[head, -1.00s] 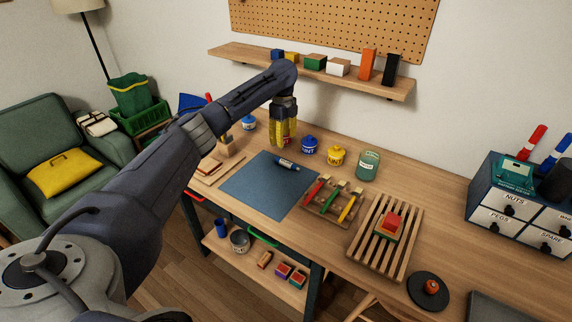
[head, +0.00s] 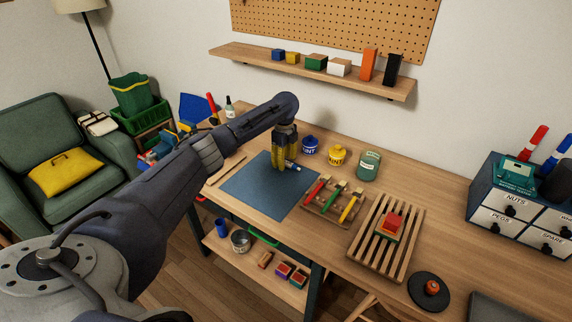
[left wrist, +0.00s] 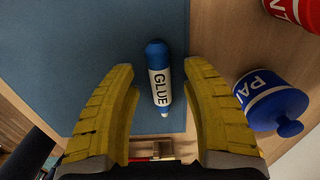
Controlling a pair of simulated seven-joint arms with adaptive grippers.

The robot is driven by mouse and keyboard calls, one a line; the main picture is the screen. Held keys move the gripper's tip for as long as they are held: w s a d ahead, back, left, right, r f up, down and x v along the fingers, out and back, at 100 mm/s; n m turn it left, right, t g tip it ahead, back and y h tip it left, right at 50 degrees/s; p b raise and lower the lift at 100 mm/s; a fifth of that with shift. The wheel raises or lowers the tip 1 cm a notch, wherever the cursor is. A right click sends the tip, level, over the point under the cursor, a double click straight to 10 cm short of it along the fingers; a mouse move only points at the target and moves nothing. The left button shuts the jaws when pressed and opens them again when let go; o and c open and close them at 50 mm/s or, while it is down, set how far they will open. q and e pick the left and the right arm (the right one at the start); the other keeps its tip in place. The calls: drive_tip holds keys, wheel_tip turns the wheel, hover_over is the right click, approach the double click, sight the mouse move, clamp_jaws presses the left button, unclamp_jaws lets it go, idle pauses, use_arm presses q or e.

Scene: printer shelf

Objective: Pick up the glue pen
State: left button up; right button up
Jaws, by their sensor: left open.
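The glue pen (head: 293,166) lies on the blue mat (head: 255,194) near its back edge, partly hidden by my left gripper in the head view. In the left wrist view the glue pen (left wrist: 159,84) is a blue and white tube marked GLUE, with a pale tip towards the bottom of the picture. My left gripper (head: 284,166) is low over the mat. Its yellow fingers (left wrist: 160,72) are open, one on each side of the pen, with gaps between them and it. My right gripper is not in view.
A blue paint pot (head: 310,145) stands close behind the pen; it also shows right of the fingers in the left wrist view (left wrist: 268,98). A yellow pot (head: 337,155) and a green jar (head: 369,165) stand farther right. A tool rack (head: 332,200) lies right of the mat.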

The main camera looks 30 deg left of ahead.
use_arm(q)
drive_tip(key=shift+f, duration=0.4)
clamp_jaws()
